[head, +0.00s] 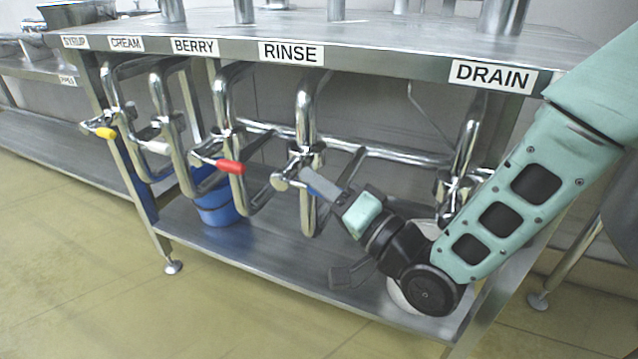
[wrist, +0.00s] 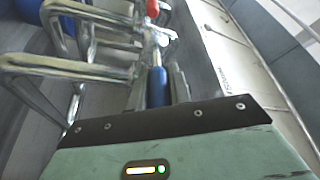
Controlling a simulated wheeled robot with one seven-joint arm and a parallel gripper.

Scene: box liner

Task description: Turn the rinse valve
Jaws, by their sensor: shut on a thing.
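The rinse valve (head: 291,172) sits on the bent steel pipe below the RINSE label (head: 291,53). Its blue handle (head: 322,186) points toward the lower right in the head view. My gripper (head: 326,188) is shut on this blue handle, reaching in from the right. In the wrist view the blue handle (wrist: 157,88) stands upright between the fingers, with the metal valve body above it. The fingers partly hide the handle.
Left of it are the berry valve with a red handle (head: 230,166), the cream valve with a white handle (head: 157,147) and the syrup valve with a yellow handle (head: 105,132). Steel pipes crowd the space. A blue bucket (head: 215,206) stands on the lower shelf (head: 275,262).

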